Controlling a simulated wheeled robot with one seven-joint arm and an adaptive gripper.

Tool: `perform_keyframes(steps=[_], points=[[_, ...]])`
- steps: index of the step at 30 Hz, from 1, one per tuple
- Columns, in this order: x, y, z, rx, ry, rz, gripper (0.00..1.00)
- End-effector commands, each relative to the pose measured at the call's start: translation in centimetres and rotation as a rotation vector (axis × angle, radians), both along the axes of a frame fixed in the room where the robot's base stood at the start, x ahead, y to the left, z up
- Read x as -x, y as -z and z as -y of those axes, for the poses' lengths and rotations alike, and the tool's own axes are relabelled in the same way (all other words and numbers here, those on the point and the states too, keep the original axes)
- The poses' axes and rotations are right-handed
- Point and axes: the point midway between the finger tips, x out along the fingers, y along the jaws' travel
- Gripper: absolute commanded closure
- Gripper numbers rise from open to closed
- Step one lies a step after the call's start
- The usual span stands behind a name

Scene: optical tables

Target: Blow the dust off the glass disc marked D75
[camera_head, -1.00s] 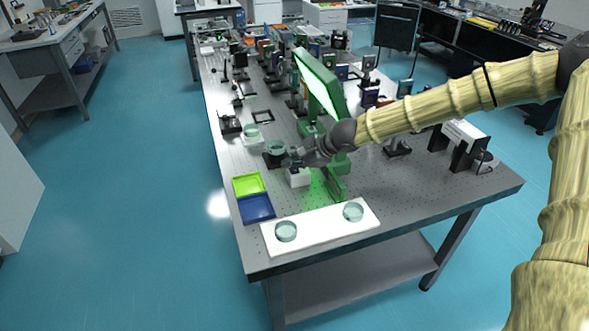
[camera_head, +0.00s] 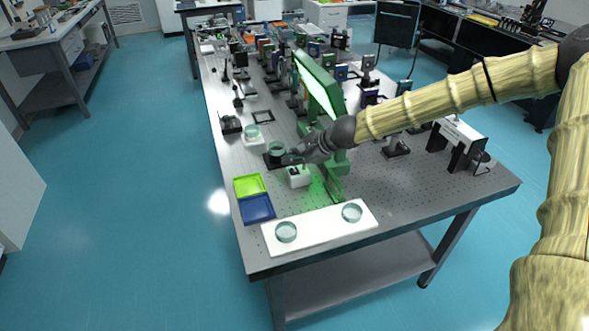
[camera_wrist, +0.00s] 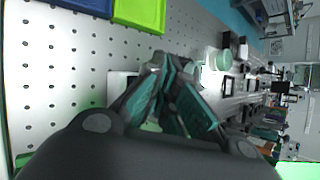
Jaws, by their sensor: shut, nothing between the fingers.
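Several clear glass discs show in the head view; no D75 marking can be read. Two discs, a left one (camera_head: 286,232) and a right one (camera_head: 352,212), lie on a white board (camera_head: 320,228) at the table's near end. Another disc (camera_head: 277,148) sits on a dark stand beside my gripper, and one more (camera_head: 252,131) is on a white block behind it. My gripper (camera_head: 287,159) is shut and empty, just above a small white block (camera_head: 299,177). In the wrist view its teal fingers (camera_wrist: 178,97) partly hide that block; a pale green disc (camera_wrist: 220,60) shows beyond them.
A yellow-green tray (camera_head: 249,184) and a blue tray (camera_head: 257,208) lie along the table's left edge. A green frame with a bright panel (camera_head: 318,86) stands close behind my gripper. Many optical mounts crowd the far table. The near right tabletop (camera_head: 430,205) is mostly clear.

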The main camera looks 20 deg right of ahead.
Motion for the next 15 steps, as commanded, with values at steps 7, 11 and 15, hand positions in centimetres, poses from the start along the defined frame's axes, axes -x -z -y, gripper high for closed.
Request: perform_keyframes(steps=[7,11,15], points=[[0.0,-2.2,0.0,0.0,0.0,0.0,1.0],[0.0,-3.1,0.0,0.0,0.0,0.0,1.0],[0.0,-4.1,0.0,0.001,-0.001,0.0,1.0]])
